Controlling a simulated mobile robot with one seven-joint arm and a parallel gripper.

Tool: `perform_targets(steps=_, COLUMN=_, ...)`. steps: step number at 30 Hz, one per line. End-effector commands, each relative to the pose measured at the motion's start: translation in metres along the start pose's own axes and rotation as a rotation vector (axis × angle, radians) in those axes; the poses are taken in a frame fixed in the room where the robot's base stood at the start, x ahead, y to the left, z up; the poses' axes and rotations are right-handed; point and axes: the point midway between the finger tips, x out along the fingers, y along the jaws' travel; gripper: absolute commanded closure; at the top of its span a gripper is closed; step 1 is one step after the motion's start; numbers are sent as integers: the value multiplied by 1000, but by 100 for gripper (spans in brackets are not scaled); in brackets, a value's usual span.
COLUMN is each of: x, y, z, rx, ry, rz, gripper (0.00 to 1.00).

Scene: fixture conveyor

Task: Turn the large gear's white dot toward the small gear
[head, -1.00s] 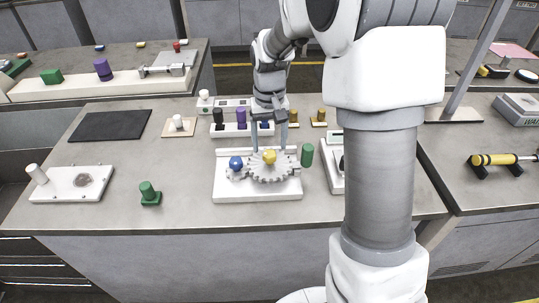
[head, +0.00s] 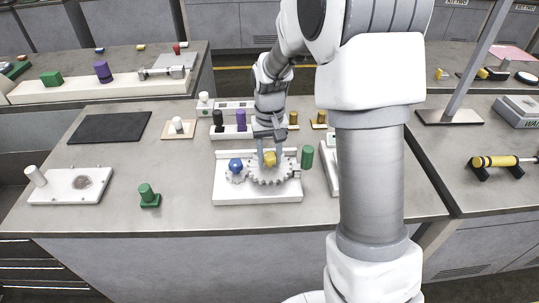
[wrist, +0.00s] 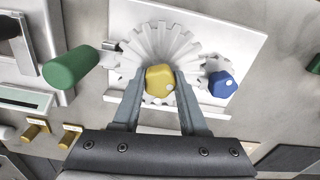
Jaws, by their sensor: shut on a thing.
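The large grey gear (head: 284,175) lies on a white base plate (head: 258,195), with a yellow knob (head: 269,160) at its centre. The small gear (head: 230,178) with a blue knob (head: 236,165) sits to its left in the head view. In the wrist view the small gear and its blue knob (wrist: 223,84) are to the right. My gripper (wrist: 158,88) is shut on the yellow knob (wrist: 156,79), one finger on each side.
A green knobbed block (head: 149,196) and a white plate (head: 65,186) lie left. The bench between is clear.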

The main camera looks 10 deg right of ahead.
Motion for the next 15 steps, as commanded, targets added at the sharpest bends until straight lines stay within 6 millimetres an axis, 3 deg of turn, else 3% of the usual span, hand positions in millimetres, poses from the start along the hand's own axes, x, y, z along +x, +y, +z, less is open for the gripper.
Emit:
perform_targets(steps=2, x=0, y=0, z=0, rx=0, ry=0, rz=0, gripper=100)
perform_targets(steps=15, x=-1, y=0, z=0, rx=-67, ry=1, rz=0, gripper=100)
